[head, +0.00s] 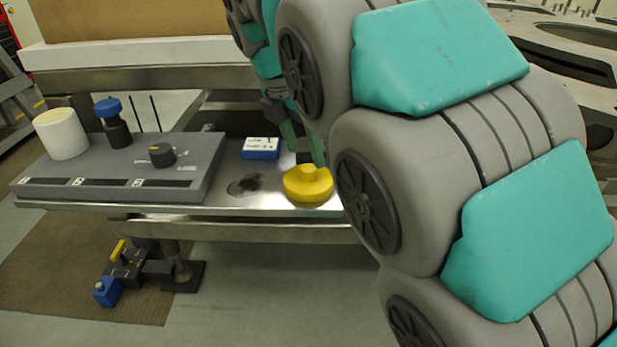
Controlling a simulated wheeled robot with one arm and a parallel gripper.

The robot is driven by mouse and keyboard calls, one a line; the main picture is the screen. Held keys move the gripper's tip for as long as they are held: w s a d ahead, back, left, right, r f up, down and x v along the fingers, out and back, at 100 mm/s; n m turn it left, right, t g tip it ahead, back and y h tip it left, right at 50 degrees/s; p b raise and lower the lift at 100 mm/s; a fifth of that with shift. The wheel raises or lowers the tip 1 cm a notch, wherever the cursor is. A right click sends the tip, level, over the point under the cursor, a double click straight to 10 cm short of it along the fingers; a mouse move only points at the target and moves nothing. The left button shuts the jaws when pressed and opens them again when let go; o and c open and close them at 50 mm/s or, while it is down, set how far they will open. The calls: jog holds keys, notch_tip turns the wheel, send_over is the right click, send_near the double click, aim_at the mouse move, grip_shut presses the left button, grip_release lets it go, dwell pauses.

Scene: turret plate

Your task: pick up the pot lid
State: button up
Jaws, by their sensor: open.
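The pot lid appears to be the yellow round piece (307,188) with a raised grip on top. It sits on the metal bench top, right of the dark round mark. My gripper (304,156) has green fingers spread apart, just above and behind the yellow piece in the picture. One fingertip shows close to its raised grip; I cannot tell whether they touch. Nothing shows between the fingers. My arm's large grey and teal links hide the bench to the right of the yellow piece.
A blue block with a white label (261,148) stands left of my gripper. A grey board (110,165) holds a white cylinder (61,134), a blue-topped knob (108,108) and a black knob (161,155). The metal bench (215,205) has bare room around the dark mark.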

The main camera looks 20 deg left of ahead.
aim_at(308, 169)
jog(key=shift+x, duration=2.4)
jog(key=shift+s+a, duration=0.15)
grip_shut()
